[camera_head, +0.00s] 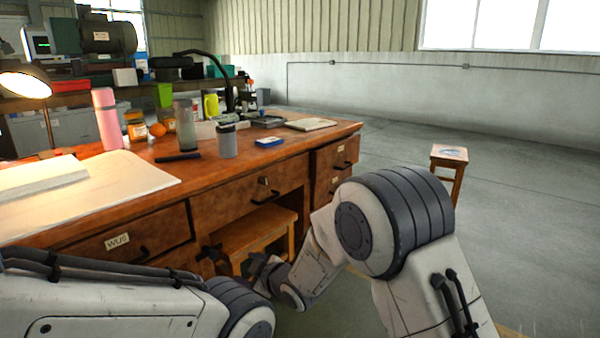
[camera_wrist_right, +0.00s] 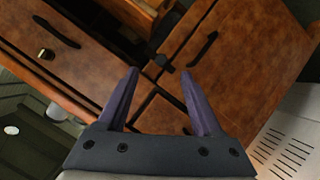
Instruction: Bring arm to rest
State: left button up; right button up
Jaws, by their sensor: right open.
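My right arm rises at the lower right in the head view and bends over at its large grey joint. My right gripper (camera_head: 262,268) is small and dark there, low in front of the wooden desk (camera_head: 340,135). In the right wrist view the two purple-grey fingers of the right gripper (camera_wrist_right: 159,74) stand apart with nothing between them. They point at the desk's brown drawer fronts (camera_wrist_right: 235,55). My left arm lies across the bottom left of the head view.
The desk top holds a pink bottle (camera_head: 107,119), a grey cup (camera_head: 227,141), a blue box (camera_head: 269,142) and a lit lamp (camera_head: 25,84). A wooden stool (camera_head: 262,229) is under the desk. Another stool (camera_head: 449,153) stands on the open floor at right.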

jog(key=s+d+r+m+g+h+p, duration=0.25)
jog(key=s+d, duration=0.35)
jog(key=s, duration=0.6)
jog(key=s+d+r+m+g+h+p, duration=0.1)
jog(key=s+d+r+m+g+h, duration=0.4)
jog(key=s, duration=0.7)
jog(key=s+d+r+m+g+p, duration=0.1)
jog(key=s+d+r+g+p, duration=0.15)
jog(key=s+d, duration=0.75)
notch_tip(320, 180, up, 36)
jog(key=s+a+p, duration=0.2)
jog(key=p, duration=3.3)
jog(key=shift+a+f+p, duration=0.2)
jog(key=shift+f+p, duration=0.05)
jog(key=shift+p, duration=0.1)
